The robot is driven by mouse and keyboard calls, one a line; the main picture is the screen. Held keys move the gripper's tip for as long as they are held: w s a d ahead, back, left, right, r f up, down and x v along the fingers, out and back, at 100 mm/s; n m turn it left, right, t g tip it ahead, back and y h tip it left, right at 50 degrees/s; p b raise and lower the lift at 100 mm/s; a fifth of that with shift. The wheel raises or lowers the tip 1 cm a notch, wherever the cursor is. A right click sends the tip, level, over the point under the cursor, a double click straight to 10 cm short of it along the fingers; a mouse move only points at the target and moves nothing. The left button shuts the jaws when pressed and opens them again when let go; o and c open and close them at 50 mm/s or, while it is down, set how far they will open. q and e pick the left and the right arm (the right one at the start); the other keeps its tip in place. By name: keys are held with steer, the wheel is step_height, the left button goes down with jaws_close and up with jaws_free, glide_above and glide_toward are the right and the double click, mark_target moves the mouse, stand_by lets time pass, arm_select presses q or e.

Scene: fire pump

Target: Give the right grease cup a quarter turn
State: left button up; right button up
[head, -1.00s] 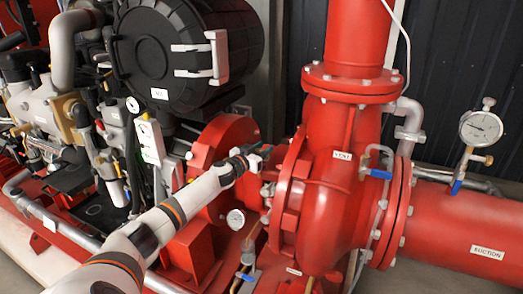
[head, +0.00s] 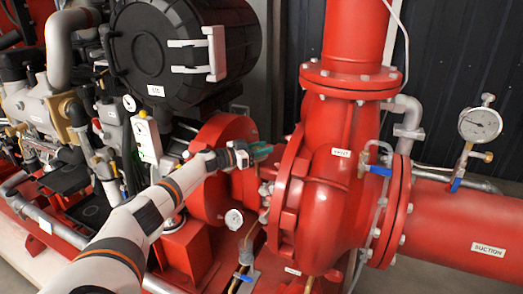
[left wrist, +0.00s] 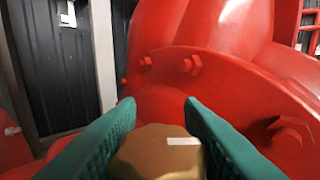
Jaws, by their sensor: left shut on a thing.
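In the left wrist view a brass-coloured, faceted grease cup (left wrist: 155,158) sits between the green fingers of my left gripper (left wrist: 162,108). A short white mark lies on its top, right of the middle. The gripper is shut on the cup, with one finger on each side. In the head view my left gripper (head: 262,152) is over the red bearing housing, between the round red coupling guard and the pump casing. The cup is too small or too hidden to make out there. My right gripper is not in view.
The red pump casing (head: 335,205) stands right of the gripper, its bolted flange close by. The red guard (head: 213,185) is at left, and a small gauge (head: 234,219) hangs below. Blue-handled valves and the suction pipe (head: 470,225) are farther right.

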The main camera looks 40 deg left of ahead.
arm_select(q)
steer(key=o, duration=1)
steer(key=v, duration=0.7)
steer(key=shift+s, duration=0.25)
steer(key=shift+a, duration=0.1)
